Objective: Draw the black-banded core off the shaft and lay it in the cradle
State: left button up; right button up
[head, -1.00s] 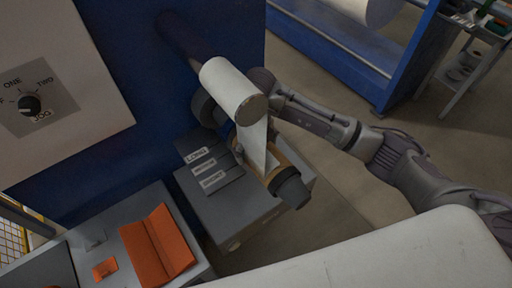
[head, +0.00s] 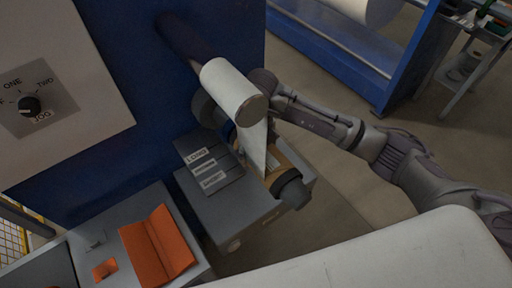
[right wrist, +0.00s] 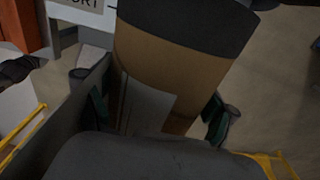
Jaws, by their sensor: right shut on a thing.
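The tan core (head: 282,160) with a black band sits low on the front of the machine, below the white roll (head: 232,88) and partly behind its hanging white film. A dark end piece (head: 289,188) shows at its near end. In the right wrist view the tan core (right wrist: 165,75) and its wide black band (right wrist: 190,22) are close up. My right gripper (right wrist: 160,112) is shut on the core, with a green-padded finger on either side. In the head view its fingers are hidden. The orange V-shaped cradle (head: 155,248) appears empty. My left gripper is not in view.
A grey box (head: 235,212) with labelled plates (head: 207,165) lies just below and left of the core. The blue machine wall (head: 120,105) stands behind. The cradle sits on a grey stand (head: 205,272). A pale rounded surface (head: 390,255) crosses the foreground.

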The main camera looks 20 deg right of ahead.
aim_at(294, 192)
jog(key=shift+s+d+p, duration=0.15)
jog(key=shift+s+d, duration=0.1)
jog(key=shift+s, duration=0.45)
jog(key=shift+s+d+p, duration=0.15)
jog(key=shift+s+d, duration=0.1)
jog(key=shift+s, duration=0.4)
jog(key=shift+s+d+p, duration=0.15)
jog(key=shift+s+d, duration=0.1)
jog(key=shift+s, duration=0.45)
jog(key=shift+s+d, duration=0.2)
jog(key=shift+s, duration=0.35)
jog(key=shift+s+d, duration=0.2)
jog(key=shift+s, duration=0.3)
jog(key=shift+s+d, duration=0.25)
jog(key=shift+s, duration=0.4)
jog(key=shift+s+d, duration=0.2)
jog(key=shift+s, duration=0.45)
jog(key=shift+s+d, duration=0.25)
jog(key=shift+s, duration=0.35)
jog(key=shift+s+d, duration=0.2)
jog(key=shift+s, duration=0.35)
jog(key=shift+s+d, duration=0.2)
jog(key=shift+s, duration=0.4)
jog(key=shift+s+d, duration=0.2)
jog(key=shift+s, duration=0.5)
